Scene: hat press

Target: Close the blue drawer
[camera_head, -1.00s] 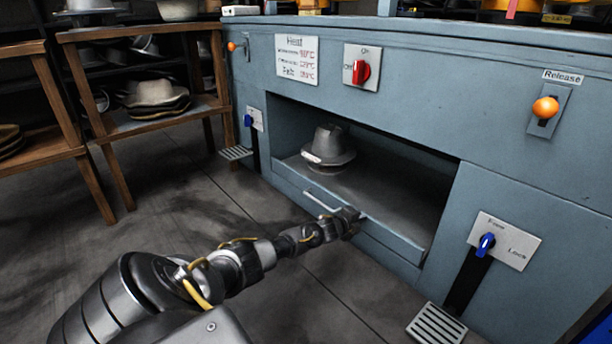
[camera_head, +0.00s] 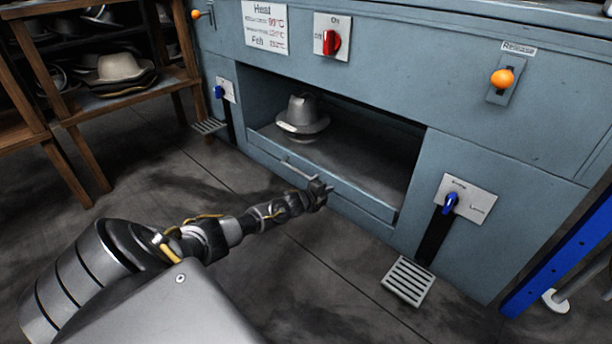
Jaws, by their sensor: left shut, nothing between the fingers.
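The blue drawer (camera_head: 352,198) sits low in the opening of the blue-grey press, its front close to the press face; whether it is fully flush I cannot tell. A grey metal hat form (camera_head: 302,115) stands inside, on the drawer's floor. A light bar handle (camera_head: 299,171) runs along the drawer front. My left gripper (camera_head: 322,190) is shut and empty, at the drawer front by the handle's right end. It covers part of the handle, and I cannot tell whether it touches. My right gripper is not in view.
The press (camera_head: 440,110) carries a red knob (camera_head: 331,42), an orange release lever (camera_head: 502,79) and blue switches. A foot pedal (camera_head: 408,281) lies on the floor to the right. Wooden shelves with hats (camera_head: 122,68) stand left. A blue post (camera_head: 560,250) stands at right.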

